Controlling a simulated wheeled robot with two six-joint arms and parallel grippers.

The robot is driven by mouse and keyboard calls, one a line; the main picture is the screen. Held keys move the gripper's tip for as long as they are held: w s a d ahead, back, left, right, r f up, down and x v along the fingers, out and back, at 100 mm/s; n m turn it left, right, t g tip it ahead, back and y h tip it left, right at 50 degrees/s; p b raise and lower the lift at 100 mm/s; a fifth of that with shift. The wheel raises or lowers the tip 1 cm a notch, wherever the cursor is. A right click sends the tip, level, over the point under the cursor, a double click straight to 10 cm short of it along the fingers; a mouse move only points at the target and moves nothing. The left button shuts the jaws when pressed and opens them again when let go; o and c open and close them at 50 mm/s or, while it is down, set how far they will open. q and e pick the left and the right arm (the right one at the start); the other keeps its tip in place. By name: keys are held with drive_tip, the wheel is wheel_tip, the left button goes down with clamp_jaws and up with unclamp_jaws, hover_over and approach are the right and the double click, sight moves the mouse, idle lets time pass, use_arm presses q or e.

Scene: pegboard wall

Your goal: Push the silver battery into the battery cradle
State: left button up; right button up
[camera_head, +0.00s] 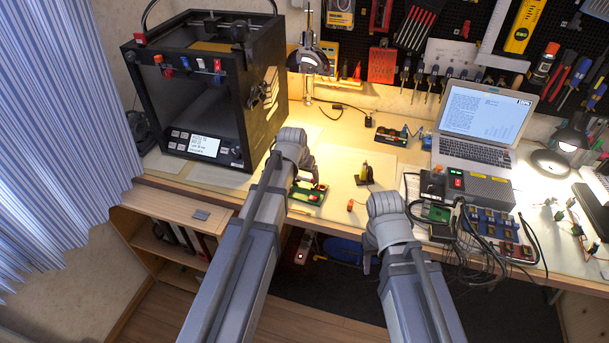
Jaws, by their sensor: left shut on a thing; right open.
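A small green base with red and yellow parts (304,196), which looks like the battery cradle, sits near the front edge of the desk. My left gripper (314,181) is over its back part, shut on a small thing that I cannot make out. I cannot pick out the silver battery; the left wrist and fingers may hide it. My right gripper (369,262) is open and empty, pointing down at the desk's front edge, right of the cradle and apart from it.
A small orange-ended cylinder (351,204) and a black stand with a yellow part (364,175) are right of the cradle. A black 3D printer (210,95) is at left. Electronics with loose cables (465,215) and a laptop (481,122) are at right. The mid-desk is mostly clear.

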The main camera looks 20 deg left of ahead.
use_arm(q)
drive_tip(key=shift+f+b, duration=0.35)
idle(0.5)
drive_tip(key=o, duration=1.2)
drive_tip(key=shift+r, duration=0.1)
drive_tip(key=shift+r+p, duration=2.5)
drive_tip(key=shift+p, duration=0.1)
